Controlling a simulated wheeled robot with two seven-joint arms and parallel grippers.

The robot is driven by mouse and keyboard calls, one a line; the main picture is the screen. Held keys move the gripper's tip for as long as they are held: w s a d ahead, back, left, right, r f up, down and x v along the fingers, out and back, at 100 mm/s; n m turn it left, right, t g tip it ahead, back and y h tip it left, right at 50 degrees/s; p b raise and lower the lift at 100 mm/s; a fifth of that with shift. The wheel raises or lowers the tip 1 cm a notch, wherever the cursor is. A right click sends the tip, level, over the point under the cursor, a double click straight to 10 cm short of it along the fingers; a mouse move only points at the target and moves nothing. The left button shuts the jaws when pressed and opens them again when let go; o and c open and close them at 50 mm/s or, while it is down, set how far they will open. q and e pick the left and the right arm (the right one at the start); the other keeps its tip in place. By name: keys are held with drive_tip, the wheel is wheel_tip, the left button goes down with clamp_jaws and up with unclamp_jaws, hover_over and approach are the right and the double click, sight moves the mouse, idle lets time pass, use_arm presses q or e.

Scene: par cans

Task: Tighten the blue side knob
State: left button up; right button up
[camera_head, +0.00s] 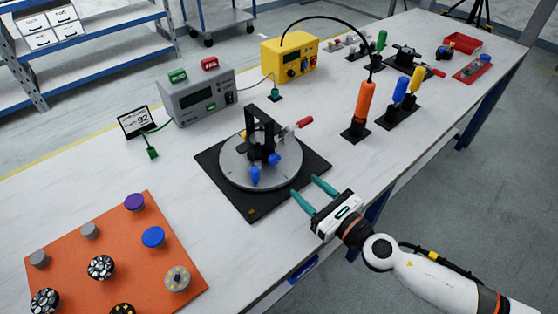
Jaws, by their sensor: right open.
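A black fixture with an upright bracket (250,123) stands on a round grey plate (232,170), which lies on a black square base (300,185). Two blue knobs show low on the fixture: one nearer the front (255,176), one a little behind and to the right (274,159). I cannot tell which is the side knob. My right gripper (305,187) is open and empty, its teal fingers apart, at the base's front right edge. It points toward the fixture and is apart from both knobs. My left gripper is not in view.
A red-tipped lever (305,121) sticks out right of the fixture. An orange mat (85,250) with several round parts lies at front left. A grey meter (198,95) and yellow supply (290,60) stand behind. Upright screwdrivers (363,105) stand at right.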

sight(276, 162)
drive_tip(key=p+x, duration=0.1)
drive_tip(key=x, duration=0.8)
drive_tip(key=shift+w+a, duration=0.25)
drive_tip(key=shift+w, duration=0.05)
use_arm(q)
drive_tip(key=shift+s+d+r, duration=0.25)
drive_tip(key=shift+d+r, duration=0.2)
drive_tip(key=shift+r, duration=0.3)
use_arm(e)
drive_tip(key=c, duration=1)
drive_tip(key=m, duration=0.5)
drive_tip(key=shift+m, duration=0.4)
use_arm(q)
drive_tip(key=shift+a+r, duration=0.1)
